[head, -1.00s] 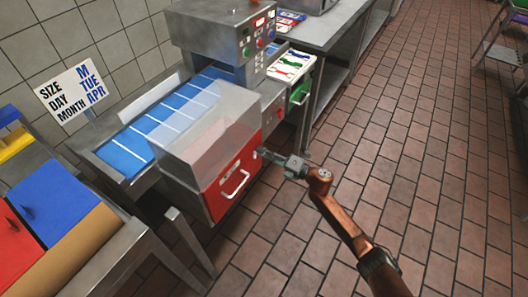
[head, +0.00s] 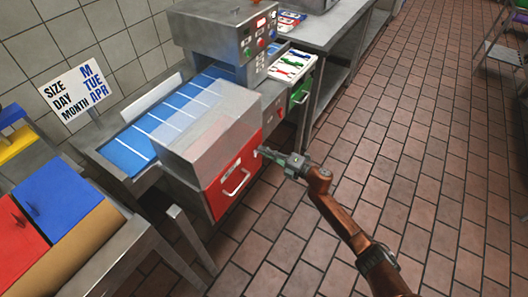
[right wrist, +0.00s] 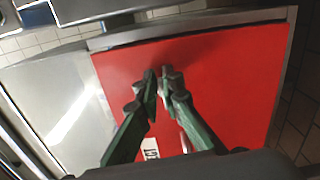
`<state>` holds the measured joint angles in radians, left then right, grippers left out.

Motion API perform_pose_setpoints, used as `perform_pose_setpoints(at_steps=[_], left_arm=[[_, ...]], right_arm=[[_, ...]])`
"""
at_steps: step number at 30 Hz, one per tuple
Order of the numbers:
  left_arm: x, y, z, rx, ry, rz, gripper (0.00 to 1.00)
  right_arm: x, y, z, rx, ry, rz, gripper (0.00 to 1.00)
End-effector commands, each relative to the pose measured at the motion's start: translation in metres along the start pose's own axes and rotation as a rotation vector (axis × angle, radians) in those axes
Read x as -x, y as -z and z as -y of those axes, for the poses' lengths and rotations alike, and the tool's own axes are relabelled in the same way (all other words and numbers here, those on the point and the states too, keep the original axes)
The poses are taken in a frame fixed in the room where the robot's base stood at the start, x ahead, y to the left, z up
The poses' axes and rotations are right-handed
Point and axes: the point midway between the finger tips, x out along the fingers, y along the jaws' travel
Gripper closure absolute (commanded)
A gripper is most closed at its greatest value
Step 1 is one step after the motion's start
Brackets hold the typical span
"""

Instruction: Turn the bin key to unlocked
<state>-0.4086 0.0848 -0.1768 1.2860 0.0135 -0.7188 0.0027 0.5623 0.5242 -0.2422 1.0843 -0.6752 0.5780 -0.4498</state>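In the right wrist view the green fingers (right wrist: 161,84) nearly meet in front of the red panel (right wrist: 225,75), with a narrow gap between the tips. The key is at these tips and largely hidden by them; its exact angle cannot be read. My left gripper is not in view.
A green-fronted bin (head: 299,92) is further along to the right. A control box (head: 250,50) with buttons stands over the blue conveyor (head: 128,152). A metal stand with red and blue lids (head: 55,200) is at lower left.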

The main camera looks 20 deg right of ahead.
Motion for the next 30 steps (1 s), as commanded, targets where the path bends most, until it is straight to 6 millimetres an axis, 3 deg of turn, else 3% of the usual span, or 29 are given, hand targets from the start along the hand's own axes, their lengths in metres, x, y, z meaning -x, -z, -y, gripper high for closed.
perform_pose_setpoints(at_steps=[6, 17, 30], left_arm=[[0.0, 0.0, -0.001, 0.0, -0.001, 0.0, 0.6], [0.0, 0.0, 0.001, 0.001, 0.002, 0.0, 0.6], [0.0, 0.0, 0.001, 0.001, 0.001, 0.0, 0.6]], right_arm=[[0.0, 0.001, 0.0, 0.001, 0.0, -0.002, 0.78], [0.007, 0.001, 0.001, 0.001, 0.001, -0.003, 0.78], [0.09, 0.001, 0.001, 0.001, 0.001, -0.002, 0.78]])
